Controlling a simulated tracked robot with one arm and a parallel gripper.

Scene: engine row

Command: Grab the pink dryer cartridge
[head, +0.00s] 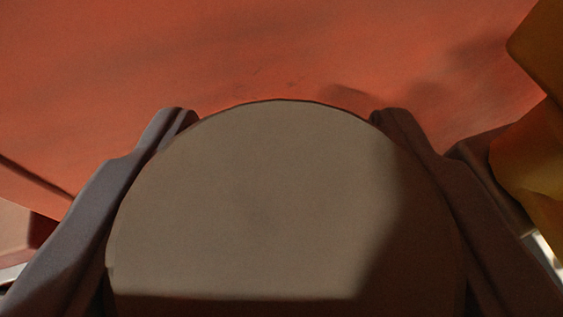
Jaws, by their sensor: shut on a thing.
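A large round grey-brown thing (270,200) with a flat face fills the lower middle of the head view. No clear pink shows on it, so I cannot tell whether it is the pink dryer cartridge. My gripper (282,114) is shut on it, with one dark grey finger along its left side and the other along its right side. The right part of the face and its bottom edge lie in shadow. The rest of its body is hidden behind the face.
An orange-red surface (270,50) spreads behind the held thing and fills the upper view. A yellow part (535,140) stands close to the right finger at the right edge. A dark line crosses the orange at the left.

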